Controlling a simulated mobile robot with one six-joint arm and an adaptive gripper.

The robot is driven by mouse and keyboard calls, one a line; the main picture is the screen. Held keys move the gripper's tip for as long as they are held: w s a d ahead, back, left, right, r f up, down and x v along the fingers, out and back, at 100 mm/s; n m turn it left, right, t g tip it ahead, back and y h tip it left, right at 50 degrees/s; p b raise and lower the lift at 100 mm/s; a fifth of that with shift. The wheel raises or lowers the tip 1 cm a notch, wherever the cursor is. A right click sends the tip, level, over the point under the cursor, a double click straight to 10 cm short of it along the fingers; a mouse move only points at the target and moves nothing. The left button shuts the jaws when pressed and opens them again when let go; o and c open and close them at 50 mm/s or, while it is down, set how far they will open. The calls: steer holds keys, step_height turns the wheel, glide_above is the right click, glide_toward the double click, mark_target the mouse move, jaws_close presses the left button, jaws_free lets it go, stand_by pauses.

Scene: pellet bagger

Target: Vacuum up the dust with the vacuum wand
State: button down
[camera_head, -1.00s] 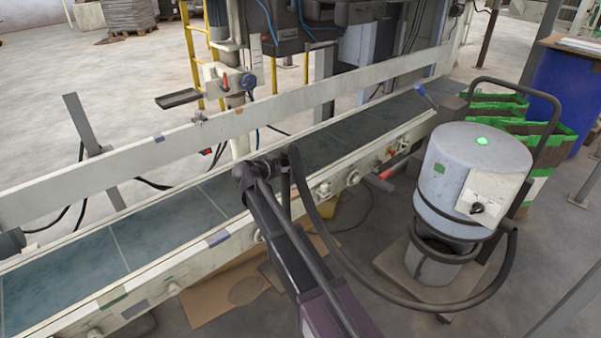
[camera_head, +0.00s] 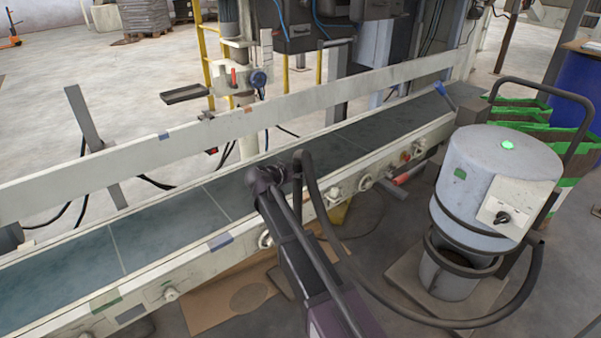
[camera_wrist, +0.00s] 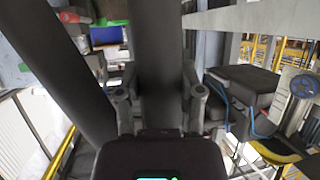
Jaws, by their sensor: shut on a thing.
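In the wrist view the two fingers of my gripper (camera_wrist: 160,97) are closed around a thick black tube, which looks like the vacuum wand (camera_wrist: 163,45). A second dark tube (camera_wrist: 58,65) slants beside it on the left. In the head view my dark arm reaches up from the bottom to the conveyor's near edge; I cannot make out the fingers there. A black hose (camera_head: 372,290) loops from the arm's end down and right to the grey vacuum (camera_head: 490,170), which has a green light on top. I cannot clearly pick out the dust in either view.
The conveyor (camera_head: 165,233) with pale side rails runs diagonally across the head view. Brown cardboard (camera_head: 205,305) with a round mark lies on the floor below it. Green-edged boxes (camera_head: 540,115) and a blue barrel (camera_head: 580,80) stand behind the vacuum. A grey post (camera_head: 84,120) stands behind the conveyor.

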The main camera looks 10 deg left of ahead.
steer(key=shift+s, duration=0.15)
steer(key=s+a, duration=1.8)
steer(key=s, duration=0.4)
steer(key=shift+a, duration=0.35)
stand_by(4.0)
steer(key=shift+s, duration=0.2)
stand_by(0.5)
